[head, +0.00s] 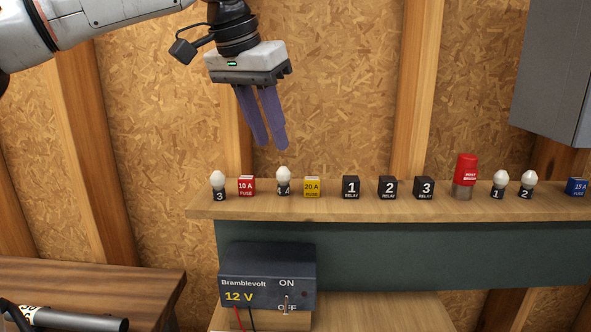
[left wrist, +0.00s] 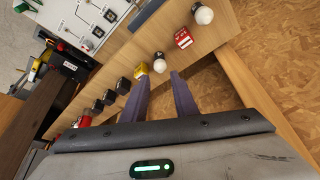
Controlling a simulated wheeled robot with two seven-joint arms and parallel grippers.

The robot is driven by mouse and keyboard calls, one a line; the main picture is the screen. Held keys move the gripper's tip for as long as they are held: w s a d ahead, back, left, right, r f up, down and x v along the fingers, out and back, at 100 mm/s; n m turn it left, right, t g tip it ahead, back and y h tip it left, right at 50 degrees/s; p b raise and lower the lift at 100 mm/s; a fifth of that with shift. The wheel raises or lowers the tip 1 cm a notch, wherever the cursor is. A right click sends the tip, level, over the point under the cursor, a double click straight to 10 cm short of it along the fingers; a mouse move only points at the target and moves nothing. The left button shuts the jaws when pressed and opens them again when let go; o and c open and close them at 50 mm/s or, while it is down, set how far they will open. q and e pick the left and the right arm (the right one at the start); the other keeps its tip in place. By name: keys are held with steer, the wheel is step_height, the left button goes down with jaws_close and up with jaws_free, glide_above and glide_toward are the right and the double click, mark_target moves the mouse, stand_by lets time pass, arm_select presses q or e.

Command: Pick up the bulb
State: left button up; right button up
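Several white bulbs on black numbered bases stand upright on the wooden shelf (head: 330,206). Bulb 4 (head: 283,180) stands between the red and yellow fuses, and bulb 3 (head: 218,185) is at the shelf's left end. Bulb 1 (head: 500,184) and bulb 2 (head: 528,183) stand towards the right. My left gripper (head: 271,147) points down above bulb 4, clear of it. In the left wrist view, its purple fingers (left wrist: 159,82) are apart and empty, with bulb 4 (left wrist: 158,62) beyond the gap. Bulb 3 (left wrist: 203,14) shows there too. My right gripper is not visible.
The red 10 A fuse (head: 247,186) and yellow 20 A fuse (head: 312,187) flank bulb 4. Relays (head: 387,188), a red-topped device (head: 466,170) and a blue fuse (head: 577,187) stand further right. A 12 V supply (head: 267,275) sits below. Above the shelf is open space.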

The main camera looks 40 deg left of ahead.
mark_target(282, 168)
arm_select(q)
steer(key=x, duration=0.3)
steer(key=shift+s+f, duration=0.15)
steer(key=shift+f, duration=0.3)
steer(key=shift+w+x, duration=0.2)
steer(key=shift+x, duration=1.35)
steer(key=shift+w+x, duration=0.2)
steer(key=shift+x, duration=1.3)
steer(key=shift+r, duration=0.25)
jaws_close()
